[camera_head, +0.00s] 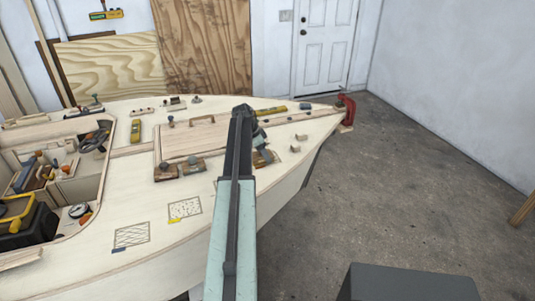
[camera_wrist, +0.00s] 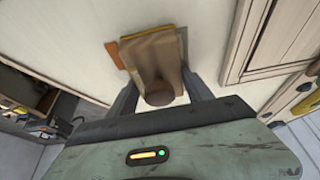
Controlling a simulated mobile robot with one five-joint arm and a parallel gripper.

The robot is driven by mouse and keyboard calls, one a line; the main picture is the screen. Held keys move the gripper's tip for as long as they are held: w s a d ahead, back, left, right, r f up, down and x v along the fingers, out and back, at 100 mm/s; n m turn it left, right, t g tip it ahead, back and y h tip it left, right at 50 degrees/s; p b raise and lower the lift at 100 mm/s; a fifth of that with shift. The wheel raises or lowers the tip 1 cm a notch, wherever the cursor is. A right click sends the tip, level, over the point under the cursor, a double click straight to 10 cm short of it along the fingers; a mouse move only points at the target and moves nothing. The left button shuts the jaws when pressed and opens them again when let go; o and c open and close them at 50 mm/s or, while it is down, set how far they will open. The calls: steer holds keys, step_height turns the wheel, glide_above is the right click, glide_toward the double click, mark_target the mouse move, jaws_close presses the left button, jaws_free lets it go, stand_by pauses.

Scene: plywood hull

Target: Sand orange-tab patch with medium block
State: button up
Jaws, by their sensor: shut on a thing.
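My gripper (camera_wrist: 160,97) is shut on a brown wooden sanding block (camera_wrist: 155,55) by its round knob. The block has a yellow strip along its far edge. In the wrist view it is over the pale deck, and whether it touches the deck I cannot tell.
Two more blocks (camera_head: 166,172) (camera_head: 193,166) sit by the raised hatch (camera_head: 190,138). A yellow-tab patch (camera_head: 185,208) and a blue-tab patch (camera_head: 131,235) lie nearer me. Small wooden pieces (camera_head: 298,142) and a red clamp (camera_head: 347,109) are toward the bow. Concrete floor (camera_head: 400,180) is open at right.

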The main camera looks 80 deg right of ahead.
mark_target(257, 155)
steer(key=shift+w+a, duration=0.5)
steer(key=shift+w, duration=0.35)
steer(key=shift+w+a, duration=0.5)
steer(key=shift+w, duration=0.35)
steer(key=shift+r, duration=0.15)
step_height(257, 155, up, 6)
steer(key=p, duration=0.6)
step_height(257, 155, up, 3)
steer(key=p, duration=0.3)
steer(key=shift+r, duration=0.1)
steer(key=shift+f, duration=0.2)
